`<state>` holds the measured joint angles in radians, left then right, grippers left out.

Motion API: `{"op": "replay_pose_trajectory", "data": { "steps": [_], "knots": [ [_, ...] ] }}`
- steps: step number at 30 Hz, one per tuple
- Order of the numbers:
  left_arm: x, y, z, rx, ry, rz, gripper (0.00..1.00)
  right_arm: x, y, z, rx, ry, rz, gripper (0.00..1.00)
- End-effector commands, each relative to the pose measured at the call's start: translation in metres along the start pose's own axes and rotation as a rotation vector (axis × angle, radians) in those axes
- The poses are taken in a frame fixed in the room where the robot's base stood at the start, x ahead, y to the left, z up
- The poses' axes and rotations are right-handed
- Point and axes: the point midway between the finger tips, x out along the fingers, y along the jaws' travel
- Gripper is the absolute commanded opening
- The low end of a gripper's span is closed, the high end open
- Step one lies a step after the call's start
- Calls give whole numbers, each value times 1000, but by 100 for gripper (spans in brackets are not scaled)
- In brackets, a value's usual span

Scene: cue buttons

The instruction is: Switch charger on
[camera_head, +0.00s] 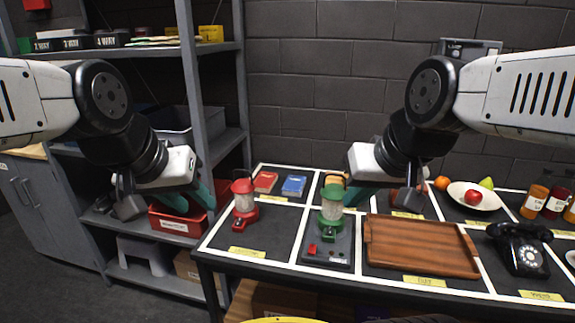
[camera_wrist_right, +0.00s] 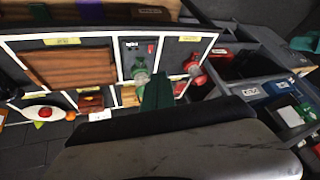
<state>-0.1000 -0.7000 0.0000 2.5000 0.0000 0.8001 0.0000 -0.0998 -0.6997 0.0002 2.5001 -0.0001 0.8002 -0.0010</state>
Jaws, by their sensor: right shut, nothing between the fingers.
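The charger (camera_head: 342,246) is a dark grey plate on the table with a small red switch (camera_head: 311,249) at its front left. A green lantern (camera_head: 332,214) stands upright at the plate; whether it is seated in it I cannot tell. The charger also shows in the right wrist view (camera_wrist_right: 128,58), its red switch (camera_wrist_right: 151,48) beside the lantern. My right gripper (camera_head: 352,197) is shut and empty, behind and above the lantern, apart from the switch. My left gripper (camera_head: 207,194) hangs left of the table by the shelf; its finger gap is not clear.
A red lantern (camera_head: 244,204) stands left of the charger. A wooden tray (camera_head: 422,262) lies right of it, and a black telephone (camera_head: 523,252) further right. Red and blue books (camera_head: 294,186) lie behind. A shelf with a red bin (camera_head: 175,226) stands at left.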

Motion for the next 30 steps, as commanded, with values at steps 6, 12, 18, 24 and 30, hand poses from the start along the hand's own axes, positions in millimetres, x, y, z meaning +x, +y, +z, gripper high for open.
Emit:
{"op": "replay_pose_trajectory", "data": {
  "steps": [6, 12, 18, 24, 30],
  "knots": [
    [0, 0, 0, 0, 0, 0, 36, 10, 2, -15, -87, -48, 13, 0],
    [0, 0, 0, 0, 0, 0, 36, 42, 8, -48, -310, -161, 28, 0],
    [0, 0, 0, 0, 0, 0, 36, 88, 12, -79, -552, -281, 13, 0],
    [0, 0, 0, 0, 0, 0, 36, 146, 16, -100, -792, -399, -35, 0],
    [0, 0, 0, 0, 0, 0, 36, 208, 20, -109, -1010, -500, -107, 0]
  ]
}}
